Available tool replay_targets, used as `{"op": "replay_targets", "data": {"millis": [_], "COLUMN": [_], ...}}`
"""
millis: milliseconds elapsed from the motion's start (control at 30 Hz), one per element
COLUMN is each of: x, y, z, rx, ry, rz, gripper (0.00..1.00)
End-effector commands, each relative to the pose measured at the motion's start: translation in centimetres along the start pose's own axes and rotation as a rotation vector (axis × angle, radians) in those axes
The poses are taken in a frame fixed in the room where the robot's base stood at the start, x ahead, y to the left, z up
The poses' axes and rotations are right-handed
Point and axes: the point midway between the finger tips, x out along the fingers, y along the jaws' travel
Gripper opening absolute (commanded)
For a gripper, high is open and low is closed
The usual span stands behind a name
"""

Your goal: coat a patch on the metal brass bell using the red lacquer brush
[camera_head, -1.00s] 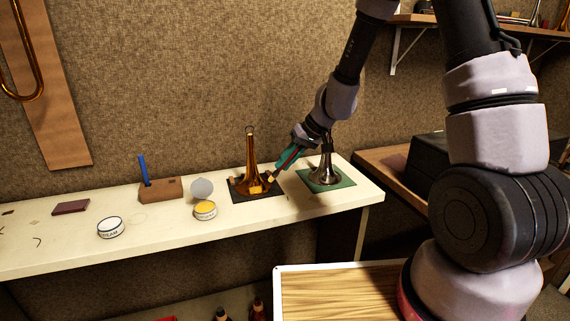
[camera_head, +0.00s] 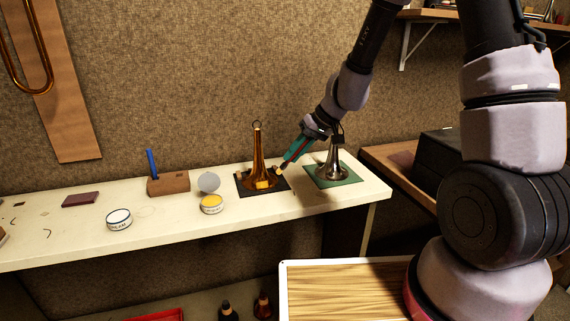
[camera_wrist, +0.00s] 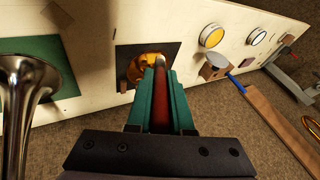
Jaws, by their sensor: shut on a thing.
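The brass bell (camera_head: 258,163) stands upright, flare down, on a dark mat (camera_head: 243,184) on the white bench. A small yellow patch (camera_head: 263,185) shows on its flare. My gripper (camera_head: 297,150) has teal fingers shut on the red lacquer brush (camera_wrist: 161,108), which shows as a red handle between the fingers in the wrist view. The brush's pale tip (camera_head: 279,171) points down and left, close to the right side of the bell's flare. I cannot tell whether it touches. In the wrist view the fingers partly hide the brass bell (camera_wrist: 146,62).
A silver bell (camera_head: 333,163) stands on a green mat (camera_head: 348,181) just right of my gripper. An open yellow tin (camera_head: 211,204), its lid (camera_head: 208,182), a wooden block (camera_head: 168,184) with a blue-handled tool and a white tin (camera_head: 119,219) lie to the left.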

Motion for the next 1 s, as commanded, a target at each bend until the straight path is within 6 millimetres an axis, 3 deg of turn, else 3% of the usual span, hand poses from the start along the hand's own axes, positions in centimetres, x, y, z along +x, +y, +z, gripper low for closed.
{"op": "replay_targets", "data": {"millis": [700,1000], "x": [5.7,6.5], "y": [2.4,2.8], "z": [-2.1,-2.4], "rx": [0.0,-0.001], "ry": [0.017,0.02], "rz": [0.007,0.009], "gripper": [0.0,0.0]}}
